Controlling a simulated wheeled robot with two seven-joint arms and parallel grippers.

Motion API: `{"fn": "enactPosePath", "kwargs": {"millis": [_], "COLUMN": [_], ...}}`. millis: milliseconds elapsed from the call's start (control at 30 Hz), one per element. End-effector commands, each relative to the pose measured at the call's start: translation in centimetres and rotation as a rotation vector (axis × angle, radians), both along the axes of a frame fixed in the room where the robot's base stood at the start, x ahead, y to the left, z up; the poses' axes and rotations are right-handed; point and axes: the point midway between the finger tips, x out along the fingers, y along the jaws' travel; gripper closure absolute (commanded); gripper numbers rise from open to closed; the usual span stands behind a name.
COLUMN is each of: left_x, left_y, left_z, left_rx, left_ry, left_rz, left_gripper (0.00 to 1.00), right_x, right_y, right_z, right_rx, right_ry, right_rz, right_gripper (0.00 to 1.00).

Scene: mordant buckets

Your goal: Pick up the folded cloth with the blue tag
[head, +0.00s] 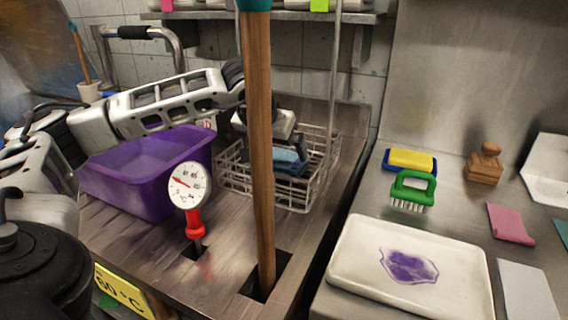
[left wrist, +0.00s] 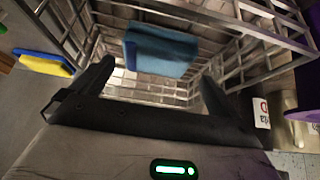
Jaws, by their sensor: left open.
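A folded blue cloth (head: 290,161) lies in a white wire basket (head: 297,196) on the wooden slatted board. In the left wrist view the cloth (left wrist: 160,48) shows ahead of the fingers, with a lighter top and a darker edge. My left gripper (head: 272,143) is over the basket, partly hidden by a wooden pole in the head view. In the left wrist view the gripper (left wrist: 155,82) is open, with nothing between its fingers; the cloth is beyond the tips. My right gripper is not in view.
The upright wooden pole (head: 260,150) stands in front of the basket. A purple tub (head: 145,180) and a dial thermometer (head: 189,184) are to the left. On the right counter are a green brush (head: 412,187), sponge (head: 411,160) and white tray (head: 350,282).

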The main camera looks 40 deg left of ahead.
Motion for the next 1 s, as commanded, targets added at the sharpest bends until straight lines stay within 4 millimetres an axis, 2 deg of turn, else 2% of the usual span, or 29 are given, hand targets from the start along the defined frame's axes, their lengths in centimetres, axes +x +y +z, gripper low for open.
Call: {"fn": "enactPosePath", "kwargs": {"millis": [167,500,767,800,900,933,1000], "left_x": [0.6,3.3,3.5,3.5,3.5,3.5,3.5], "left_y": [0.1,0.8,0.8,0.8,0.8,0.8,0.8], "left_z": [-0.9,-4.4,-4.7,-4.7,-4.7,-4.7,-4.6], "left_rx": [-0.001,-0.001,0.000,0.000,0.000,-0.001,0.000], "left_ry": [0.001,0.002,0.001,0.001,0.000,0.000,-0.002], "left_rz": [-0.001,0.001,0.000,0.000,0.000,0.001,0.001], "left_gripper": [0.00,0.00,0.00,0.06,0.33,0.39,0.39], "right_x": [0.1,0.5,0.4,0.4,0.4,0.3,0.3], "right_y": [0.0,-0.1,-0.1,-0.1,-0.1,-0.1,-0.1], "right_z": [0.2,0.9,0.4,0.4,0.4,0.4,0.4], "right_rx": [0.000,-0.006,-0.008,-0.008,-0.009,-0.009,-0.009], "right_ry": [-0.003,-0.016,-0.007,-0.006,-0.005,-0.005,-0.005], "right_rz": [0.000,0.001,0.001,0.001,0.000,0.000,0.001], "right_gripper": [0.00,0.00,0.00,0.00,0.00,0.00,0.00]}}
